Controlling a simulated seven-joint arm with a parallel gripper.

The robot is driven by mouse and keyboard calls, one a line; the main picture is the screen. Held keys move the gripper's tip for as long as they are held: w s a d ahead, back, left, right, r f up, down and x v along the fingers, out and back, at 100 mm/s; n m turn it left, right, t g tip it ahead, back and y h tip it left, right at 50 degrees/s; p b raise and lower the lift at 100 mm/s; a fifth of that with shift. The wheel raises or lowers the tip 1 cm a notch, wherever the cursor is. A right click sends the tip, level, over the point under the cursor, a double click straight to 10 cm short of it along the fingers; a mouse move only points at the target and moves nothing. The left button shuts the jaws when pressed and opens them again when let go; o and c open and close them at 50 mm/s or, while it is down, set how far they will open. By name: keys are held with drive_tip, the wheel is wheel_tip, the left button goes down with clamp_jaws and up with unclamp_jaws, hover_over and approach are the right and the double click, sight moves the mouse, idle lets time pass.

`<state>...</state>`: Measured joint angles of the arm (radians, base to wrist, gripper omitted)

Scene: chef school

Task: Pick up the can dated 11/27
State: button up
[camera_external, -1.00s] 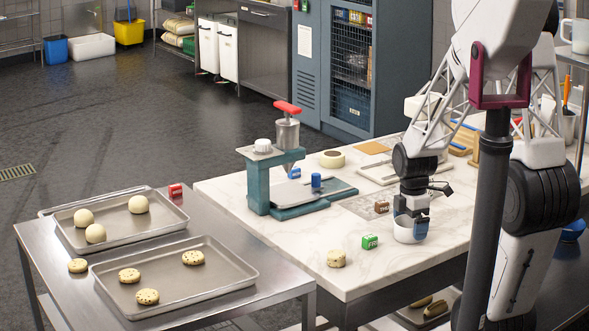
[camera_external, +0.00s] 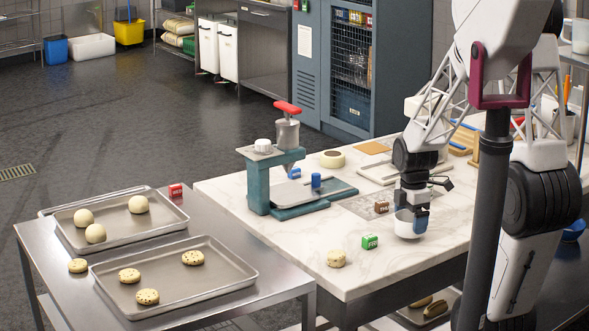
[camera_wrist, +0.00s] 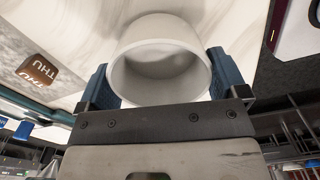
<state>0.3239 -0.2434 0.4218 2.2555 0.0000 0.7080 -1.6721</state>
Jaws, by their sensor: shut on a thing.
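My gripper (camera_wrist: 160,88) is shut on a white round hollow vessel (camera_wrist: 158,62), with a blue finger on either side of it. The vessel's open end faces the wrist camera, and its inside looks plain. In the external view the same vessel (camera_external: 406,224) is between the fingers of my gripper (camera_external: 412,220), at the right part of the marble table. I cannot tell whether it is clear of the tabletop. No can with a readable 11/27 date shows in either view.
A green block (camera_external: 371,242) and a brown THU block (camera_external: 381,207) stand close left of my gripper. A speckled round piece (camera_external: 336,258) lies near the front edge. A teal press (camera_external: 287,170) stands further left. Trays of dough (camera_external: 175,280) sit on the steel table.

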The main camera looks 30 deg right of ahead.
wheel_tip(320, 180, up, 2)
drive_tip(key=shift+r, duration=0.15)
drive_tip(key=s+a, duration=0.2)
drive_tip(key=s, duration=0.5)
drive_tip(key=s+a+r, duration=0.1)
drive_tip(key=s+a, duration=0.1)
drive_tip(key=s, duration=0.6)
drive_tip(key=shift+a, duration=0.4)
drive_tip(key=shift+s+r, duration=0.1)
drive_tip(key=shift+m, duration=0.9)
drive_tip(key=w+d, duration=0.7)
drive_tip(key=d, duration=0.2)
drive_tip(key=w+d, duration=0.8)
drive_tip(key=d, duration=0.2)
drive_tip(key=w+d, duration=0.7)
drive_tip(key=d, duration=0.3)
drive_tip(key=shift+w+d+r, duration=0.15)
drive_tip(key=shift+w+d, duration=0.05)
drive_tip(key=w+d, duration=0.3)
drive_tip(key=w, duration=0.1)
drive_tip(key=w+d+f, duration=0.1)
drive_tip(key=w+d, duration=0.2)
drive_tip(key=w, duration=0.1)
drive_tip(key=w+d, duration=0.3)
drive_tip(key=w, duration=0.2)
drive_tip(key=shift+d+f, duration=0.25)
